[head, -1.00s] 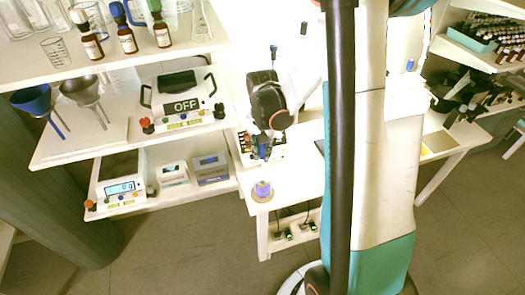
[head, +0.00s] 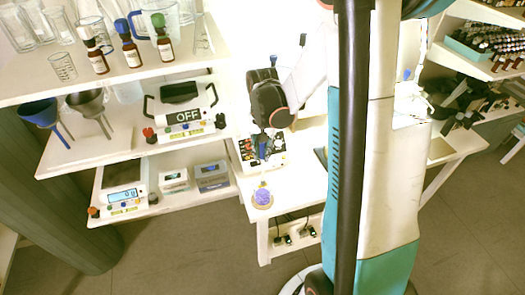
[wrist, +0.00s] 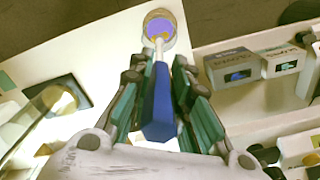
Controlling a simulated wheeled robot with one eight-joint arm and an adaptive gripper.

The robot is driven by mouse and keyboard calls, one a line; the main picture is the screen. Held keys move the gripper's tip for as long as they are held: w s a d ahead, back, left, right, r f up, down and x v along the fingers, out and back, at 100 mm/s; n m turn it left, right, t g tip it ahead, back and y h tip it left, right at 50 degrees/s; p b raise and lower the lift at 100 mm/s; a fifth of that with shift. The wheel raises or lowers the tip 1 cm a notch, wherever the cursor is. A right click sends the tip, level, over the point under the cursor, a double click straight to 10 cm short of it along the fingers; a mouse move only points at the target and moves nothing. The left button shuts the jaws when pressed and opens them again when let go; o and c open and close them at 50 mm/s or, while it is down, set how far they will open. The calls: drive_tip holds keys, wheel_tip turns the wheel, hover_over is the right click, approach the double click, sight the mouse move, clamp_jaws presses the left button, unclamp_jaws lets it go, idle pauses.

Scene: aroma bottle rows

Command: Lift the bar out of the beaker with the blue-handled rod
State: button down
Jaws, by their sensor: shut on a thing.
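The beaker (wrist: 160,27) with blue-purple contents stands near the corner of the white table; it also shows in the head view (head: 262,196). My gripper (wrist: 163,85) is shut on the blue handle of the rod (wrist: 158,104). In the head view my gripper (head: 263,148) is above the beaker. The rod's pale shaft runs from the handle to the beaker's mouth in the wrist view. Yellowish spots show inside the beaker near the shaft's end. I cannot make out the bar or tell whether it touches the rod.
Stacked shelves (head: 132,157) at the left hold glassware, bottles, funnels, a device marked OFF (head: 187,115) and a scale (head: 122,200). A control box (head: 270,155) stands on the table behind the beaker. Small boxes (wrist: 235,68) lie on the shelf at the right in the wrist view.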

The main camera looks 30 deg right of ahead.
drive_tip(key=shift+r+p, duration=1.85)
drive_tip(key=shift+r, duration=1.1)
